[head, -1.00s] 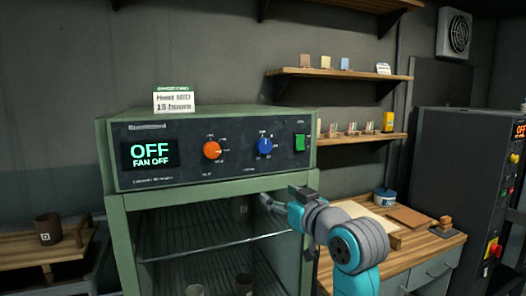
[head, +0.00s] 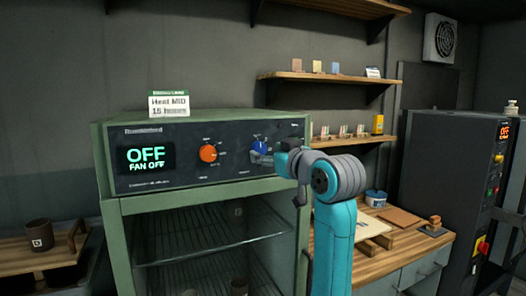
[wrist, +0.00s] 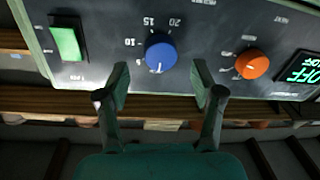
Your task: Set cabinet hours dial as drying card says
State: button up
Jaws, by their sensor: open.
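The drying card (head: 168,105) stands on top of the cabinet (head: 117,215) and reads "Heat MID" and "15 hours". The blue hours dial (head: 259,146) is on the cabinet's front panel, partly covered by my gripper (head: 258,158) in the head view. In the wrist view the blue dial (wrist: 161,52) has 5, 10, 15 and 20 marked around it. Its white pointer line seems to be at the lower side, away from 15. My gripper (wrist: 160,88) is open and empty, its two fingertips just short of the dial, one to each side.
An orange knob (head: 208,153) is beside the dial, and the display (head: 147,158) reads "OFF" and "FAN OFF". A green switch (wrist: 67,40) is on the dial's other side, hidden by my arm in the head view. Wire shelves are below the panel.

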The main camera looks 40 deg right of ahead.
aim_at(261, 149)
jog(key=shift+w+d, duration=0.15)
jog(key=shift+w, duration=0.7)
jog(key=shift+w+d, duration=0.15)
jog(key=shift+w, duration=0.65)
jog(key=c, duration=1.1)
